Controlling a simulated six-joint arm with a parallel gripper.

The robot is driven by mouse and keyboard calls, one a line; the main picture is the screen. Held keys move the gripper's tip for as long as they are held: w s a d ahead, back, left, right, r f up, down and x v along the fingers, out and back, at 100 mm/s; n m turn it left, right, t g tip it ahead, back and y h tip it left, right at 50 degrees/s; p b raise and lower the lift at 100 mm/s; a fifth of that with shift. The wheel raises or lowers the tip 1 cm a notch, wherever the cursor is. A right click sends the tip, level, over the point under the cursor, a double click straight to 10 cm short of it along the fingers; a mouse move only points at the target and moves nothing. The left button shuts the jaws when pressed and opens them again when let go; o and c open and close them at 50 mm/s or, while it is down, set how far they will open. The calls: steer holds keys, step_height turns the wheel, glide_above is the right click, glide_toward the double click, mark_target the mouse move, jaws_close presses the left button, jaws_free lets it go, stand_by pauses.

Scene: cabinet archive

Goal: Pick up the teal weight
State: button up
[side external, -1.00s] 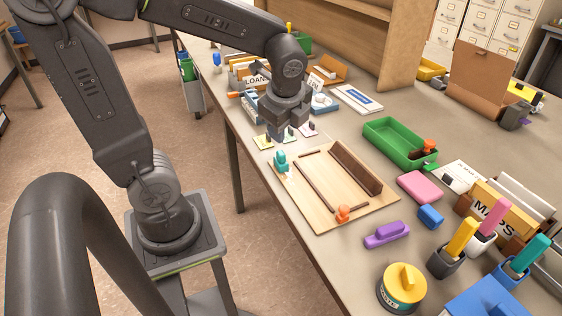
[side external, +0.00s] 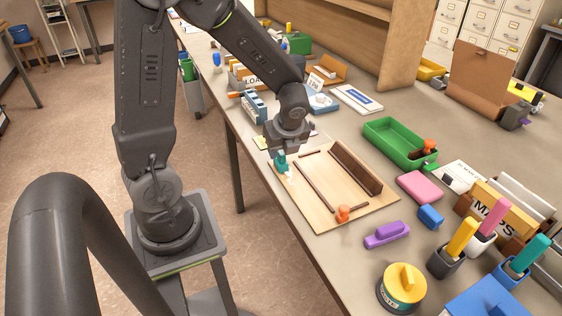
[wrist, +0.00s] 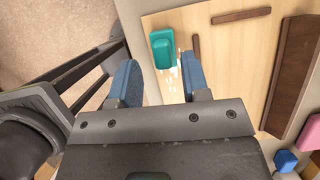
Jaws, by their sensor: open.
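In the wrist view, the teal weight (wrist: 162,48) shows whole at the board's edge, just beyond the fingertips. My gripper (side external: 285,148) is low over that corner, close above the weight. In the wrist view, my gripper (wrist: 160,72) has its two blue-padded fingers apart, with nothing between them. The weight lies ahead of the gap, nearer the top of the picture. I cannot tell the exact height left between fingers and weight.
An orange weight (side external: 343,213) sits on the board's near edge. The board has thin brown strips and a tall brown ledge (side external: 355,168). A green tray (side external: 398,143), a pink block (side external: 420,187) and a purple block (side external: 387,234) lie to the right. The table edge is close left.

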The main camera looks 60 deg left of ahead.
mark_target(281, 153)
steer(key=x, duration=0.4)
steer(key=shift+w+a+f, duration=0.15)
steer(key=shift+f, duration=0.2)
steer(key=shift+c, duration=0.3)
jaws_close()
